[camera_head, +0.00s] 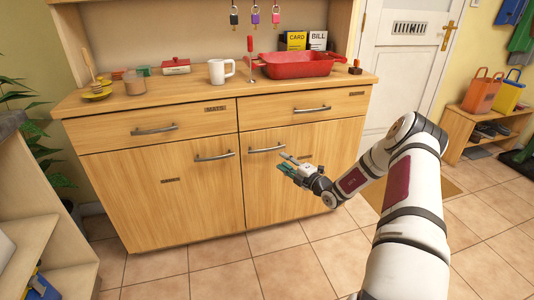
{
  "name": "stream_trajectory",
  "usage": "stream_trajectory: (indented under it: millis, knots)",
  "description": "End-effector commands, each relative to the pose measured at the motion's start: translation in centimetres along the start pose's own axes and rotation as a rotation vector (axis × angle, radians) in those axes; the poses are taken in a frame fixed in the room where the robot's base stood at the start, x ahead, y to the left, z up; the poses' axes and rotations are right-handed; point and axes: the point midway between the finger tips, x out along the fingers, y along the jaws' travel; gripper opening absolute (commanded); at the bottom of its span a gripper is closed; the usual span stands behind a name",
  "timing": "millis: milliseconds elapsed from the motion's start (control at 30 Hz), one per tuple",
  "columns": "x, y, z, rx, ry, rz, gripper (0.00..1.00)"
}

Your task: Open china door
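The wooden cabinet has two lower doors: a left door (195,207) and a right door (262,203), both closed. The left door handle (214,156) and the right door handle (266,149) are metal bars near the seam between the doors. Each door has a small dark label, too small to read, so I cannot tell which is the china door. My gripper (284,162) is in front of the right door, just right of and below its handle in the picture. Its fingers look spread, with nothing between them. I cannot tell its distance from the door.
Two closed drawers sit above the doors. The countertop holds a white mug (221,71), a red tray (297,65) and other small items. A pale shelf (38,235) stands at left front. A low bench (490,120) stands right. The tiled floor before the cabinet is clear.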

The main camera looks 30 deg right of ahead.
Motion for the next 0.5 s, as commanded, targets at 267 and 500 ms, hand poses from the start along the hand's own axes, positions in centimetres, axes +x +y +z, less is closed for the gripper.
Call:
stream_trajectory:
  millis: [267,500]
  knots:
    - [5.7,-0.2,-0.2,-0.003,0.004,0.002,0.33]
    - [9.5,-0.2,-0.2,-0.003,0.003,0.0,0.33]
